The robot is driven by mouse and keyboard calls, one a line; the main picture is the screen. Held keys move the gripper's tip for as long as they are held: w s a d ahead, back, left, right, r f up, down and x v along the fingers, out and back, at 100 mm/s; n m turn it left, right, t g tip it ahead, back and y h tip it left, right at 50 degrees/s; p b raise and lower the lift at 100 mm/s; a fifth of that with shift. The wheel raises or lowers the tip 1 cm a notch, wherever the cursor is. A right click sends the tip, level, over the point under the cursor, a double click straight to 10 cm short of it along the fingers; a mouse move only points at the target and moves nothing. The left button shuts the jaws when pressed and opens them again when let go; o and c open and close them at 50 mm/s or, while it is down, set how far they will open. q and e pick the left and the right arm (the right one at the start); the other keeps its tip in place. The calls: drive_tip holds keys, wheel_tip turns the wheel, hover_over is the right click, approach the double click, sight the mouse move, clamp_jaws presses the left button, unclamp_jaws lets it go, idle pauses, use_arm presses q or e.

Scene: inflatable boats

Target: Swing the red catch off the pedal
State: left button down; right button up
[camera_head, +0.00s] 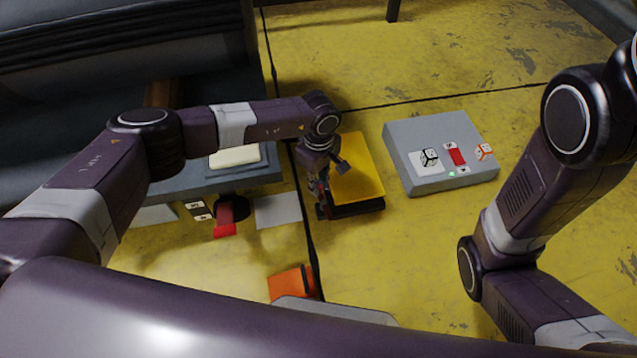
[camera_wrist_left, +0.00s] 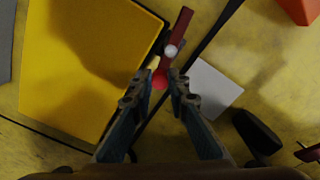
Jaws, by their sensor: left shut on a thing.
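The pedal (camera_head: 360,172) is a yellow plate on a black base, lying on the floor in the middle of the head view. It fills the left of the left wrist view (camera_wrist_left: 75,60). The catch (camera_wrist_left: 181,28) is a dark red bar with a pale round knob and a bright red end, beside the pedal's black edge. My left gripper (camera_wrist_left: 161,80) is shut on the catch's red end, which shows between the fingertips. In the head view my left gripper (camera_head: 321,198) is at the pedal's left side and hides most of the catch. My right gripper is out of view.
A grey box (camera_head: 407,140) with dice and a red piece stands right of the pedal. Yellow floor behind the pedal is clear.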

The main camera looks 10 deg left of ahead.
use_arm(q)
drive_tip(key=c, duration=1.8)
unclamp_jaws()
drive_tip(key=shift+c, duration=0.2)
drive_tip(key=shift+r, duration=3.95)
